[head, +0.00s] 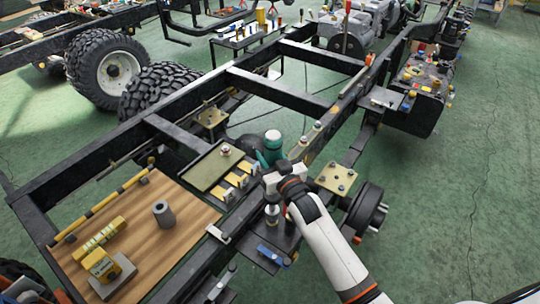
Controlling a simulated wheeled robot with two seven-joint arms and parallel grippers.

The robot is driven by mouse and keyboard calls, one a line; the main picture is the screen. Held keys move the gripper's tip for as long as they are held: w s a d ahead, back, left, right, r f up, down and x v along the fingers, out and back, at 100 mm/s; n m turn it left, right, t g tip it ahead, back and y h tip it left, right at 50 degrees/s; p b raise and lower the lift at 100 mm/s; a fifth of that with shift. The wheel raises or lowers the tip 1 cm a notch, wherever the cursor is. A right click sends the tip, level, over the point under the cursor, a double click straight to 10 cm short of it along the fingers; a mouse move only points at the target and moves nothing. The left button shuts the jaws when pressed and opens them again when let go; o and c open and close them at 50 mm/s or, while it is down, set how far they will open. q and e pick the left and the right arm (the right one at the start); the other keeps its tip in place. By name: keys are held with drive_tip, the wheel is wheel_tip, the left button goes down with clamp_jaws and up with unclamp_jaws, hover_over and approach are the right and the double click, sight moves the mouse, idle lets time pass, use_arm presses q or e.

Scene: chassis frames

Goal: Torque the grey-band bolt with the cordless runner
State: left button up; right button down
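My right arm reaches in from the bottom right, and its gripper (273,178) is over the middle of the chassis rail. A teal tool (272,146), which looks like the cordless runner, shows just beyond the gripper and partly behind it. The fingers are hidden, so I cannot tell whether they grip it. Bolts stand on a gold plate (338,180) right of the gripper. Another bolt (225,150) stands on an olive plate (208,172) to the left. No band colour is clear enough to pick out the grey-band bolt. My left gripper is not in view.
A wooden board (187,207) at left carries a grey cylinder (164,214) and a yellow block device (101,264). Yellow brackets (237,180) stand near the gripper. Dark frame rails and crossmembers (277,87) surround the work area. Green floor (455,190) is open at right.

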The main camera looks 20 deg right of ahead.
drive_tip(key=shift+f+b, duration=0.85)
drive_tip(key=shift+f, duration=0.55)
idle(1.9)
drive_tip(key=shift+s+f, duration=0.1)
drive_tip(key=shift+f, duration=0.15)
drive_tip(key=shift+f, duration=0.25)
idle(1.0)
idle(0.5)
drive_tip(key=shift+r+p, duration=0.2)
drive_tip(key=shift+p, duration=0.25)
idle(0.5)
drive_tip(key=shift+r+p, duration=1.1)
drive_tip(key=shift+r, duration=0.25)
drive_tip(key=shift+r+p, duration=0.35)
